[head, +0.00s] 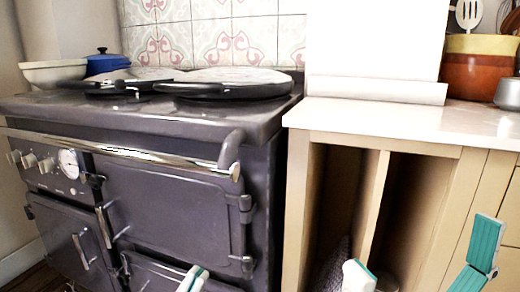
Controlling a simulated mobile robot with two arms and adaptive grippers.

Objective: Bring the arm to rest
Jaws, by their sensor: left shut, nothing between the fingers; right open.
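My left gripper (193,280) shows only its white and green fingertips at the bottom edge, in front of the dark range cooker's lower doors. It is shut and empty. My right gripper (422,262) is at the bottom right, in front of the cabinet's open slots. Its two teal-padded fingers are spread wide, with nothing held between them. Most of both arms is out of view.
The dark range cooker (165,205) has a rail along its front and round lids on top. A white bowl (52,74) and a blue pot (106,64) stand at its back left. The pale counter (400,120) carries a brown-orange utensil pot (480,70).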

